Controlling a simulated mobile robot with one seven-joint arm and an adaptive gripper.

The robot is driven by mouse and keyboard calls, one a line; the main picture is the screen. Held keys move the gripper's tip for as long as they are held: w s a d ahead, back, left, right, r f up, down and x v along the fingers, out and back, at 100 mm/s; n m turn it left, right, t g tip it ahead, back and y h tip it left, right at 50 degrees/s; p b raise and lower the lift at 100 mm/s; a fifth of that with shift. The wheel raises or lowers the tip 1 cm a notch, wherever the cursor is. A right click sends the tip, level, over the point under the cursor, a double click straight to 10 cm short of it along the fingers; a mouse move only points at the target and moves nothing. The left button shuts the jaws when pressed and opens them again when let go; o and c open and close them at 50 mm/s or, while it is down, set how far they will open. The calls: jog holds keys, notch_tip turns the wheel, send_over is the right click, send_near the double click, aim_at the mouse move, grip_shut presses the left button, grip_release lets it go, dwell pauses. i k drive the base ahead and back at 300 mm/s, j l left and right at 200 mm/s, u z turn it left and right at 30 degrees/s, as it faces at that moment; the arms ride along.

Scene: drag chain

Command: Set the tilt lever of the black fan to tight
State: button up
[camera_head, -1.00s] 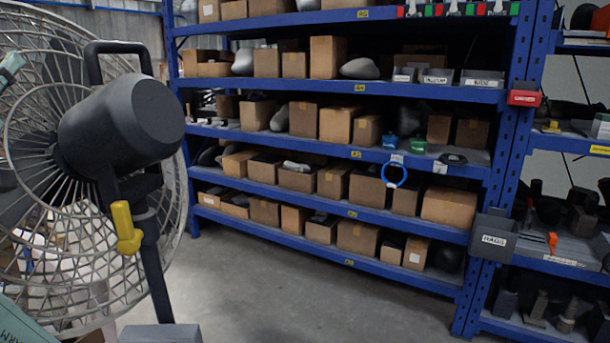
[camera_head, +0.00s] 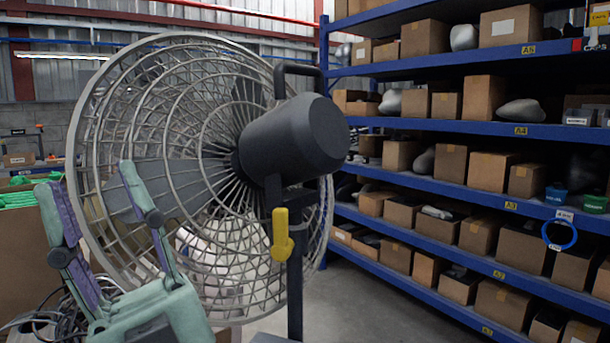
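The black fan (camera_head: 295,135) stands in the middle of the head view, with its motor housing and rear grille towards me. Its yellow tilt lever (camera_head: 281,236) sits on the pole just below the motor and points up and down. My gripper (camera_head: 92,190) is at the lower left, green with purple pads. Its two fingers point up and stand wide apart, with nothing between them. It is left of the lever and in front of the grille's left part, apart from the lever.
A blue shelf rack (camera_head: 420,218) with cardboard boxes fills the right side. A cardboard box (camera_head: 22,255) with green items stands at the far left, with dark cables near my gripper. Grey floor (camera_head: 345,300) shows between fan and rack.

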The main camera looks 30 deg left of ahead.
aim_at(281, 250)
jog(key=u, duration=1.25)
jog(key=k+j+z, duration=0.1)
jog(key=k, duration=0.75)
jog(key=i, duration=1)
